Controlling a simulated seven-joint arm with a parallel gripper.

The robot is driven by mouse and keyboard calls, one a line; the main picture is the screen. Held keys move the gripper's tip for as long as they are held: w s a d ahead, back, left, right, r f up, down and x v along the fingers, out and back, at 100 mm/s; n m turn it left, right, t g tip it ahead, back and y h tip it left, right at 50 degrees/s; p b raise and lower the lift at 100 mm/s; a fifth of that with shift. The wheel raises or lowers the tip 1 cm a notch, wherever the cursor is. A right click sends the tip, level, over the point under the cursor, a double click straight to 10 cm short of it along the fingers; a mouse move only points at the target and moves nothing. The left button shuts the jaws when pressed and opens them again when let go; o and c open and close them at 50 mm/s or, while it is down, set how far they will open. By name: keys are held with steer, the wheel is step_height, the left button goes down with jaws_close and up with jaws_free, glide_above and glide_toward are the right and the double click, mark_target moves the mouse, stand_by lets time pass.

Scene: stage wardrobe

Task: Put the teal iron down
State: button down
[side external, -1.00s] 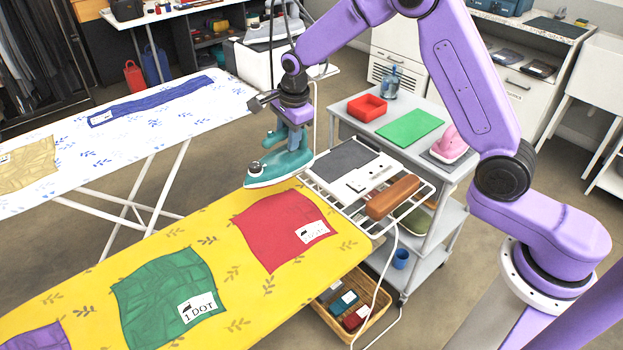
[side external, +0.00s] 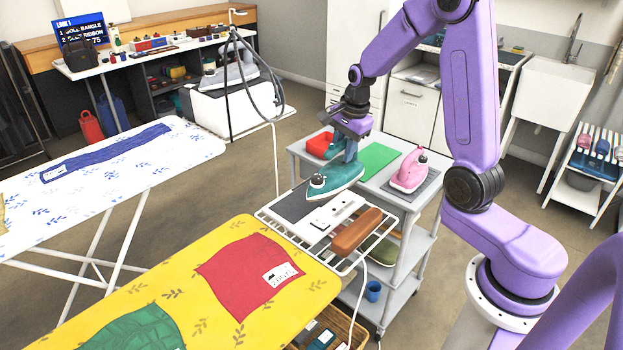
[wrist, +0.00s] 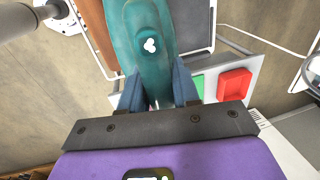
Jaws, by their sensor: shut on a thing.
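The teal iron (side external: 338,178) is held in my gripper (side external: 350,146), soleplate down, with its nose toward the lower left. It is over or at the dark grey pad (side external: 290,206) on the white wire rack (side external: 352,262) at the yellow board's end. I cannot tell whether its soleplate touches the pad. In the wrist view the iron (wrist: 150,30) fills the space between my gripper's two blue-grey fingers (wrist: 158,92), which are shut on it. The iron hides part of the pad.
The grey cart (side external: 403,222) behind holds a red tray (side external: 320,145), a green mat (side external: 379,160) and a pink iron (side external: 409,172). A red cloth (side external: 235,272) lies on the yellow board (side external: 215,237).

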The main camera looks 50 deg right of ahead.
steer(key=shift+w+d+f, duration=0.45)
steer(key=shift+w+f, duration=1.55)
steer(key=shift+w+d+f, duration=0.45)
steer(key=shift+w+f, duration=1.5)
steer(key=shift+f, duration=0.1)
steer(key=shift+w+d+f, duration=0.45)
steer(key=shift+w+f, duration=1.55)
steer(key=shift+f, duration=0.1)
steer(key=c, duration=0.8)
jaws_free()
steer(key=shift+f, duration=0.1)
steer(key=shift+s+a+r, duration=0.1)
steer(key=shift+s+r, duration=0.3)
steer(key=shift+r, duration=1.65)
steer(key=shift+s+r, duration=0.45)
steer(key=shift+r, duration=1.55)
steer(key=shift+s+a+r, duration=0.1)
steer(key=shift+s+r, duration=0.3)
steer(key=shift+r, duration=1.65)
